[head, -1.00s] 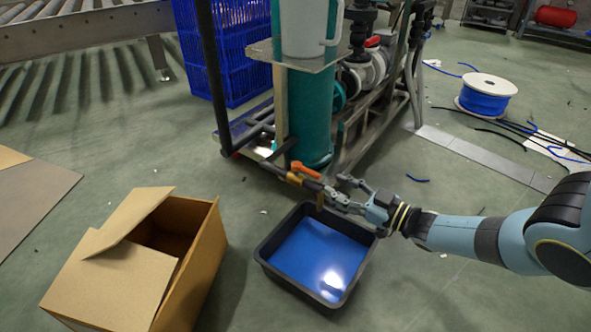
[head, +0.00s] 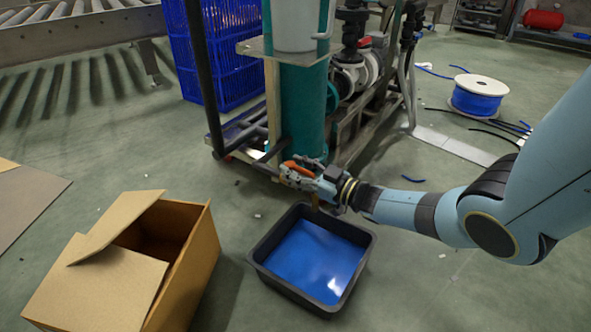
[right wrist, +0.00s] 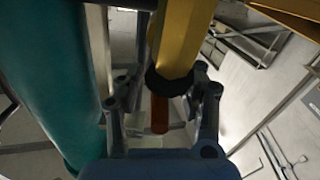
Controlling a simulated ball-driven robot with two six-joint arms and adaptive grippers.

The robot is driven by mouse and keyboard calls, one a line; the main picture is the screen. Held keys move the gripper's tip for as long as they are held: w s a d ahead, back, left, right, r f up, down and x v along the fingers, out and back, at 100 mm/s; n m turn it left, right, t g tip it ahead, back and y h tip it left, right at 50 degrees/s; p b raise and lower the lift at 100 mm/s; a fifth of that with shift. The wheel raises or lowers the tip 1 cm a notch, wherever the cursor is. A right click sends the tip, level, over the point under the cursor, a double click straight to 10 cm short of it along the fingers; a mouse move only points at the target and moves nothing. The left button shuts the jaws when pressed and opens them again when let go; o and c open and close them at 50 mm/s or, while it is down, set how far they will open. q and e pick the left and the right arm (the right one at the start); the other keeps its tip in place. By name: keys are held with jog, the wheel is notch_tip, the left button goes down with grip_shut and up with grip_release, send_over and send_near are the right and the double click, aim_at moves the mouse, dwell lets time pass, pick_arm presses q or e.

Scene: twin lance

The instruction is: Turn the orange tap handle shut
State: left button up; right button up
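The orange tap handle (head: 301,168) shows in the head view at the end of a low pipe in front of the teal column. My right gripper (head: 292,177) is right at the tap, its fingers overlapping the handle and hiding most of the valve. In the right wrist view my right gripper (right wrist: 162,112) has its two fingers spread apart. A brownish-orange piece (right wrist: 159,113) shows between them, below a thick yellow part (right wrist: 184,38) with a dark collar. I cannot tell whether the fingers touch the handle. My left gripper is not in view.
A black tray (head: 259,262) with a shiny blue inside stands on the floor below the tap. An open cardboard box (head: 190,262) is left of it. The teal column (head: 303,115) and pump frame rise behind. A blue cable spool (head: 478,98) lies far right.

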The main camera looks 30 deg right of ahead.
jog(key=shift+w, duration=0.1)
grip_shut()
dwell(0.3)
